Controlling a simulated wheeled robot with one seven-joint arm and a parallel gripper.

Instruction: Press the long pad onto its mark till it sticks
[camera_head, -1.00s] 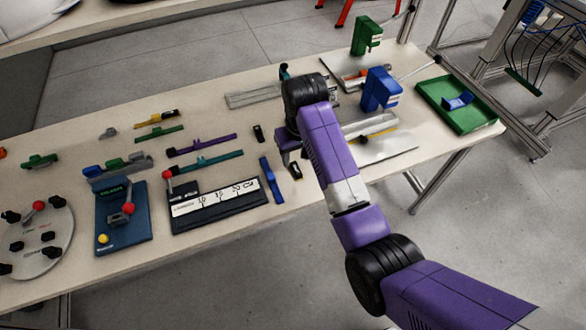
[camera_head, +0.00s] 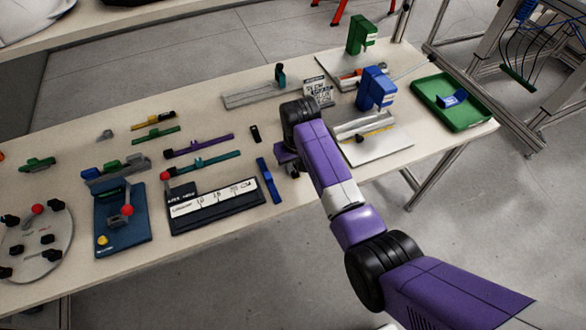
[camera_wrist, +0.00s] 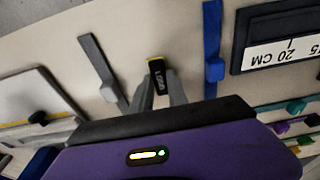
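I cannot make out a thing that is clearly a long pad, or its mark. In the wrist view, a small black block (camera_wrist: 157,74) with pale lettering and a yellow edge sits between the tips of my gripper (camera_wrist: 158,88). The grey fingers lie close along both sides of it. I cannot tell whether they grip it or only stand around it. In the head view, my gripper (camera_head: 287,158) is low over the table's front half, partly hidden by my wrist. Another small black block (camera_head: 255,133) lies behind and left of it.
A blue bar (camera_head: 268,180) lies left of my gripper; it also shows in the wrist view (camera_wrist: 212,60). A grey bar (camera_wrist: 101,68) lies on its other side. A ruler board (camera_head: 215,205), a green tray (camera_head: 425,95) and a blue clamp-like device (camera_head: 376,88) stand around.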

